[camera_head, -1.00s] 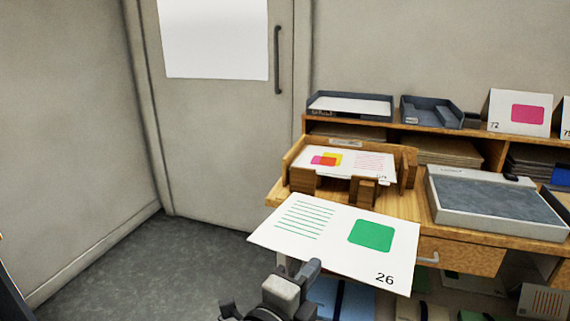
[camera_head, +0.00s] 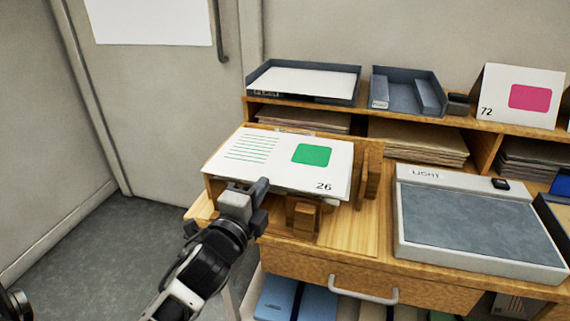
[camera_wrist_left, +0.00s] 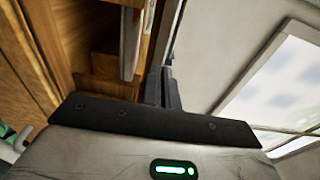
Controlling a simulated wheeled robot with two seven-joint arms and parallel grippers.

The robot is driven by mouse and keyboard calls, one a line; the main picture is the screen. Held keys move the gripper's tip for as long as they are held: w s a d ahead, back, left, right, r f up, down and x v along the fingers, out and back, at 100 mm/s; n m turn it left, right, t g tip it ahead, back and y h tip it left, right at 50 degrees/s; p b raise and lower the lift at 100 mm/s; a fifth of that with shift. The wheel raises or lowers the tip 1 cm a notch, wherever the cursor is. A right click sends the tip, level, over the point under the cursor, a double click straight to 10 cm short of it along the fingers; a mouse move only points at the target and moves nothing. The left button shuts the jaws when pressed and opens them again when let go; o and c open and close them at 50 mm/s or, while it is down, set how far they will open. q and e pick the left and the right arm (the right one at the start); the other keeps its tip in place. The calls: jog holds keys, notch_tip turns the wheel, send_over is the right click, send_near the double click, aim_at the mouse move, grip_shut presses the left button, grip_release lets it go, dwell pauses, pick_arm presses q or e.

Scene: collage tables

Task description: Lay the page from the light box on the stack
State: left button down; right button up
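The page (camera_head: 275,165), white with green lines, a green square and the number 26, is above the stack in the wooden holder (camera_head: 366,170). It covers the stack's top sheet, and I cannot tell whether the two touch. My left gripper (camera_head: 250,196) is shut on the page's near edge, left of its middle. In the left wrist view, the fingers (camera_wrist_left: 162,88) are close together beside thin edges of paper and wood. The light box (camera_head: 480,230) on the right has a bare grey top. My right gripper is not in view.
A grey tray with white paper (camera_head: 303,82) and an emptier grey tray (camera_head: 408,92) stand on the shelf behind. A card numbered 72 (camera_head: 500,100) leans at the right. A wooden block (camera_head: 305,217) stands at the holder's front. A drawer handle (camera_head: 362,290) sticks out below.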

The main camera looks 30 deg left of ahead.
pick_arm(q)
jog(key=w, duration=0.1)
jog(key=w+b, duration=0.1)
jog(key=w, duration=0.1)
jog(key=shift+w+a+f, duration=0.25)
jog(key=shift+w+a, duration=0.05)
jog(key=shift+a, duration=0.1)
jog(key=shift+f+b, duration=1.35)
jog(key=shift+f, duration=0.5)
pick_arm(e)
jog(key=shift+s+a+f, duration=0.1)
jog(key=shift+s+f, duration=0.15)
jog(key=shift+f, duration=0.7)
pick_arm(q)
jog(key=c, duration=1.6)
grip_release()
jog(key=shift+s, duration=0.1)
